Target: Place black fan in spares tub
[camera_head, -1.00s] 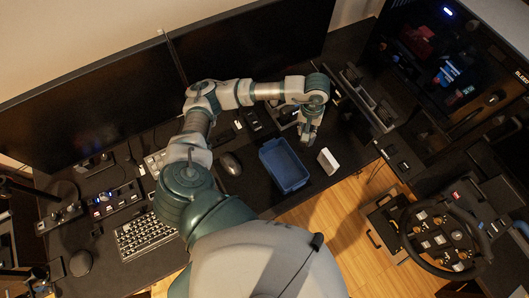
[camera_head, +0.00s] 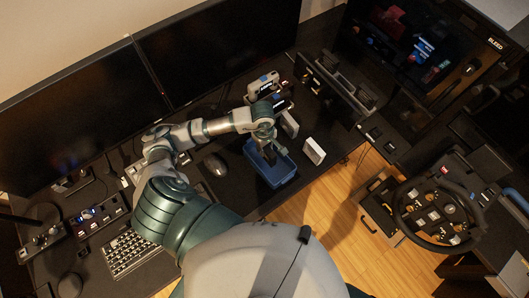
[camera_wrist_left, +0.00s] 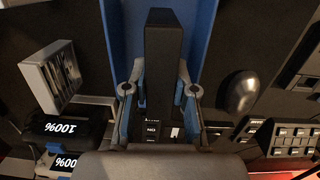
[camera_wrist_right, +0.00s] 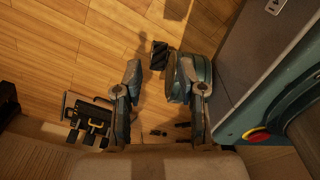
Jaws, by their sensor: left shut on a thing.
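The black fan (camera_wrist_left: 165,65) is a thick dark slab, edge-on between the fingers in the left wrist view. My left gripper (camera_head: 266,147) is shut on it and holds it over the blue spares tub (camera_head: 286,178). In the head view the fan (camera_head: 269,156) hangs below the fingers within the tub's outline; I cannot tell whether it touches the floor. The tub's blue wall (camera_wrist_left: 203,25) shows behind the fan in the left wrist view. My right gripper (camera_wrist_right: 156,78) is open and empty above the wooden floor, out of the head view.
A white-framed box (camera_head: 314,151) stands right of the tub, close to the desk edge. A mouse (camera_head: 215,164) and keyboard (camera_head: 130,252) lie to the left. Monitors (camera_head: 220,50) line the back. The steering wheel (camera_head: 438,212) is at the right.

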